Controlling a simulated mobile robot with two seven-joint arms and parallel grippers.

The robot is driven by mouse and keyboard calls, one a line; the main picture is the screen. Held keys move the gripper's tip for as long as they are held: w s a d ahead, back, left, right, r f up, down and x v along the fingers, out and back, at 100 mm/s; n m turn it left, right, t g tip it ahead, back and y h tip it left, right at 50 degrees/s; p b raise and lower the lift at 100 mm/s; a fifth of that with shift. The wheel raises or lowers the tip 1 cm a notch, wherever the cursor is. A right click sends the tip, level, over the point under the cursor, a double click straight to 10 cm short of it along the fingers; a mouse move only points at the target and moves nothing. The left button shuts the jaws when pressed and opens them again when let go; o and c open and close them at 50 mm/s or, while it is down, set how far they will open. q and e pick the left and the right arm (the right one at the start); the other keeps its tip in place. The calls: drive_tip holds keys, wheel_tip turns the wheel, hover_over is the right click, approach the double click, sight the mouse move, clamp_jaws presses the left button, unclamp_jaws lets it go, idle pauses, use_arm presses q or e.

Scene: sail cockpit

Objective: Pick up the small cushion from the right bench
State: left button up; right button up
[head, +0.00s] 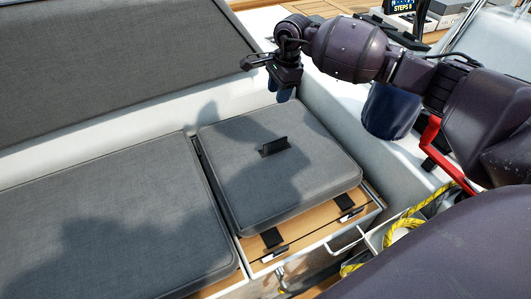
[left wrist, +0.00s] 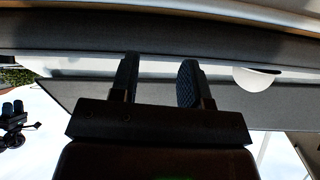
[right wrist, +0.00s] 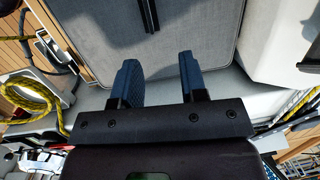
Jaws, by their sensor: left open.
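The small grey cushion (head: 320,182) lies on the right bench's wooden top, with a dark upright tab (head: 275,147) near its middle. In the right wrist view the cushion (right wrist: 200,35) fills the upper middle, with the dark tab (right wrist: 148,14) at the top edge. My right gripper (head: 279,88) is above the cushion's far edge, apart from it. In the right wrist view the right gripper (right wrist: 160,78) is open and empty. My left gripper (left wrist: 158,78) is open and empty in the left wrist view; it does not show in the head view.
A larger grey cushion (head: 110,220) lies left of the small one, and a long grey backrest pad (head: 110,70) is behind. A dark blue bag (head: 392,110) hangs at the right. A yellow rope (head: 408,225) and a metal handle (head: 345,240) are near the front right.

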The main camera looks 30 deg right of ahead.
drive_tip(key=g+b, duration=0.1)
drive_tip(key=b, duration=0.1)
approach(275, 140)
drive_tip(key=shift+w+a+f, duration=0.1)
drive_tip(key=shift+w+f, duration=0.1)
drive_tip(key=shift+f, duration=0.2)
drive_tip(key=f, duration=0.4)
drive_tip(key=shift+a+f+b, duration=0.2)
drive_tip(key=shift+a+b, duration=0.05)
drive_tip(key=shift+b, duration=0.15)
drive_tip(key=shift+f, duration=0.3)
drive_tip(key=f, duration=0.3)
drive_tip(key=f+b, duration=0.1)
drive_tip(key=shift+s+a+f, duration=0.2)
drive_tip(key=shift+a+f, duration=0.05)
drive_tip(key=shift+f, duration=0.2)
drive_tip(key=shift+r, duration=0.2)
use_arm(q)
drive_tip(key=shift+w+d+f+m, duration=0.2)
drive_tip(key=shift+w+f, duration=0.15)
drive_tip(key=shift+f, duration=0.25)
drive_tip(key=shift+w+d+f+m, duration=0.1)
drive_tip(key=shift+w+f+m, duration=0.15)
drive_tip(key=shift+f, duration=0.3)
